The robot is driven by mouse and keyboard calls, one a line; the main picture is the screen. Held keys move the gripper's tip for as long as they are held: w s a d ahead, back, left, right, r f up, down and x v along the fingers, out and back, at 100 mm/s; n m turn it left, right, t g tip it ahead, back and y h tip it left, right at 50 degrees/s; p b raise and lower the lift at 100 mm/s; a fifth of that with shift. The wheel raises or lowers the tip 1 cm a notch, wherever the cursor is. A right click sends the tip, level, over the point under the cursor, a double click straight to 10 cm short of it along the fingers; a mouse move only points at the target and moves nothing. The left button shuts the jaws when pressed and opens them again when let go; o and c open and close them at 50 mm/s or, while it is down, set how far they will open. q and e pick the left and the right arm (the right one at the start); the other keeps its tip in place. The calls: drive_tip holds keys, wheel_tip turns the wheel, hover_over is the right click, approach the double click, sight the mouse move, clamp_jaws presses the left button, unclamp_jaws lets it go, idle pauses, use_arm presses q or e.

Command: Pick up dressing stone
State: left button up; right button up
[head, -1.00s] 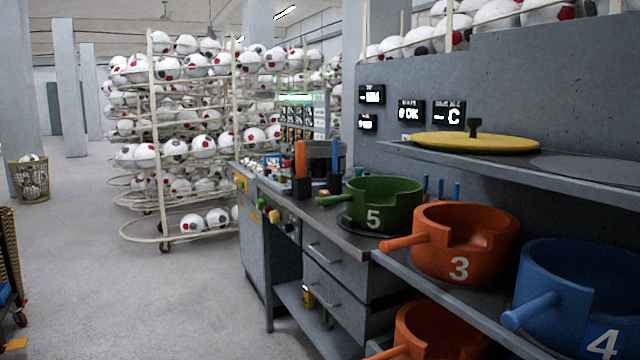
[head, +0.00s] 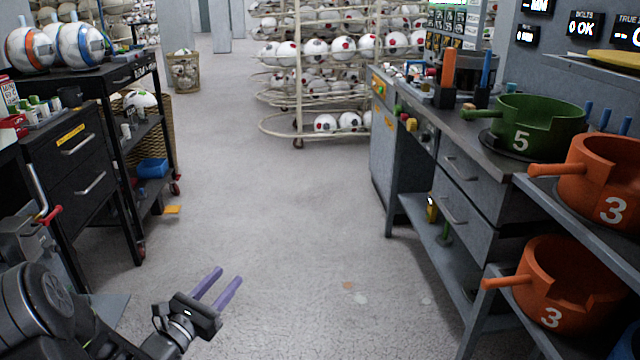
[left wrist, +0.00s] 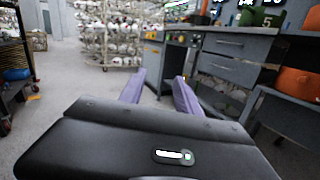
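I cannot make out a dressing stone for certain in either view. On the grey workbench (head: 478,130), an orange upright bar (head: 449,68) and a thin blue one (head: 486,68) stand in dark holders among small items too small to name. My left gripper (head: 229,275) is low over the open floor, left of the bench and apart from it. Its two purple fingers are spread with nothing between them. They also show in the left wrist view (left wrist: 160,76), with the bench beyond. My right gripper is not in view.
A green pot marked 5 (head: 520,112) stands on the bench; orange pots marked 3 (head: 560,285) sit on shelves at right. A black drawer cart (head: 75,150) is at left. Ball racks (head: 300,85) stand behind. The floor aisle (head: 280,220) between is clear.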

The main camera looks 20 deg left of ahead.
use_arm(q)
drive_tip(key=s+d+f+m+g+h+p, duration=0.1)
drive_tip(key=d+f+m+g+h+p, duration=0.25)
drive_tip(key=d, duration=0.75)
drive_tip(key=s+d+f+m+g+h+p, duration=0.2)
drive_tip(key=d+f+m+g+h, duration=0.25)
drive_tip(key=d, duration=0.55)
drive_tip(key=s+d+f+m+g+y+p, duration=0.2)
drive_tip(key=s+d+m+g+p, duration=0.3)
drive_tip(key=s+m, duration=0.5)
drive_tip(key=s+d+f+m+g+y+p, duration=0.2)
drive_tip(key=s+d+m+g+p, duration=0.3)
drive_tip(key=s+d+m+p, duration=0.4)
drive_tip(key=d+f+m, duration=0.1)
drive_tip(key=d+m, duration=0.1)
drive_tip(key=m, duration=0.3)
drive_tip(key=shift+s+d+m+y, duration=0.3)
drive_tip(key=shift+s+d+y, duration=0.05)
drive_tip(key=shift+d+y, duration=0.05)
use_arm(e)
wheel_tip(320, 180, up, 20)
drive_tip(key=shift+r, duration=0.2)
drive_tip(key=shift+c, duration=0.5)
